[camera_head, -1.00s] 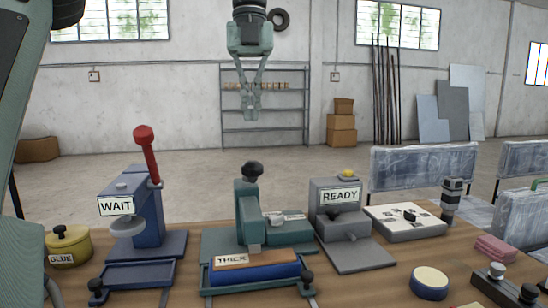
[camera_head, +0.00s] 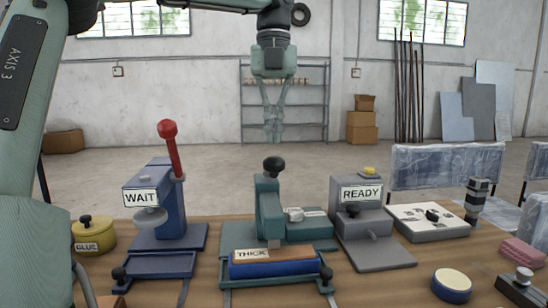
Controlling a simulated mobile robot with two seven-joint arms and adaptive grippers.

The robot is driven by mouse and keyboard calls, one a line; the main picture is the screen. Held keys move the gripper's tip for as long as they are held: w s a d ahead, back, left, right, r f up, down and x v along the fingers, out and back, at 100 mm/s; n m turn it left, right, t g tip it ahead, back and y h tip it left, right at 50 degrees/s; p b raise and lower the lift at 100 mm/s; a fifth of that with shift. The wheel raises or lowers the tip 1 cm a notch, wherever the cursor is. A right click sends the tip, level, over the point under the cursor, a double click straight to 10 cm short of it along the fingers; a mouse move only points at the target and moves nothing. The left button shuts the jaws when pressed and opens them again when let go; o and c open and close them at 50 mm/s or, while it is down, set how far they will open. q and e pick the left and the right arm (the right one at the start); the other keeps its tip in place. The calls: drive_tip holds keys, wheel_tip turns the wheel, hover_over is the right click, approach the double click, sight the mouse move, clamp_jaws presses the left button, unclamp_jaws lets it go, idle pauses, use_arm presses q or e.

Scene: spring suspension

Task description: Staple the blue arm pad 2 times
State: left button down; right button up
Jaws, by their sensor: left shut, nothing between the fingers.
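The blue arm pad (camera_head: 290,268) lies in the green stapler (camera_head: 268,215) at the middle of the bench. The pad has a wooden top and a label reading THICK (camera_head: 253,254). The stapler has a black knob (camera_head: 273,164) on top of its upright arm. My left gripper (camera_head: 273,140) hangs pointing down, above the stapler's knob in the picture and apart from it. Its fingers are shut with nothing between them. My right gripper is not in view.
A blue press with a red lever (camera_head: 169,148) and a WAIT sign stands left, beside a yellow GLUE pot (camera_head: 94,238). A grey device with a READY sign (camera_head: 361,193) stands right of the stapler. A round pad (camera_head: 452,284) lies at the front right.

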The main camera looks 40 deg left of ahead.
use_arm(q)
drive_tip(key=shift+f, duration=0.85)
drive_tip(key=shift+f, duration=0.1)
